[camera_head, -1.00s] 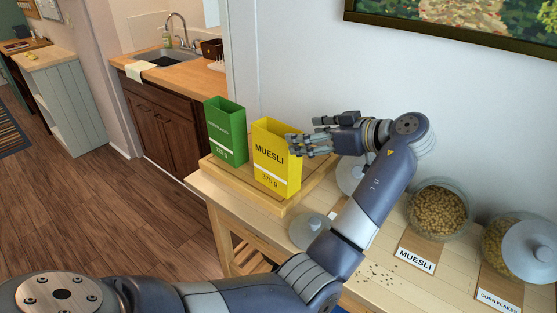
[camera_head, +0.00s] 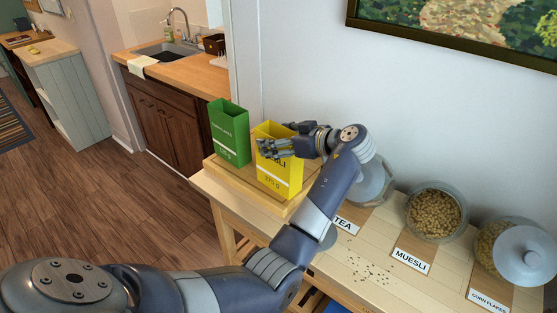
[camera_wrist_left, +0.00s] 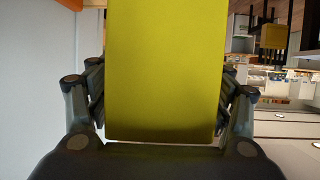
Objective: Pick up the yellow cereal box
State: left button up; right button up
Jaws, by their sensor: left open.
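The yellow cereal box (camera_head: 279,181), marked MUESLI, stands upright on a wooden board at the left end of the table. My left gripper (camera_head: 272,145) comes in from the right and its fingers reach along both sides of the upper part of the box. In the left wrist view the yellow box (camera_wrist_left: 165,70) fills the middle, with one open finger on each side of it. The fingers partly hide the box's front and label in the head view. My right gripper is not in view.
A green box (camera_head: 229,135) stands close to the left of the yellow one on the wooden board (camera_head: 254,186). Glass jars of cereal (camera_head: 434,212) and label cards stand to the right. Crumbs (camera_head: 368,268) lie on the table. The wall is close behind.

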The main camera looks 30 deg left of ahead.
pick_arm(q)
jog(key=shift+d, duration=0.2)
jog(key=c, duration=0.8)
jog(key=shift+a, duration=0.1)
jog(key=c, duration=0.7)
jog(key=shift+r, duration=0.1)
jog(key=shift+c, duration=0.2)
notch_tip(320, 180, up, 10)
jog(key=b, duration=0.2)
jog(key=shift+b, duration=0.4)
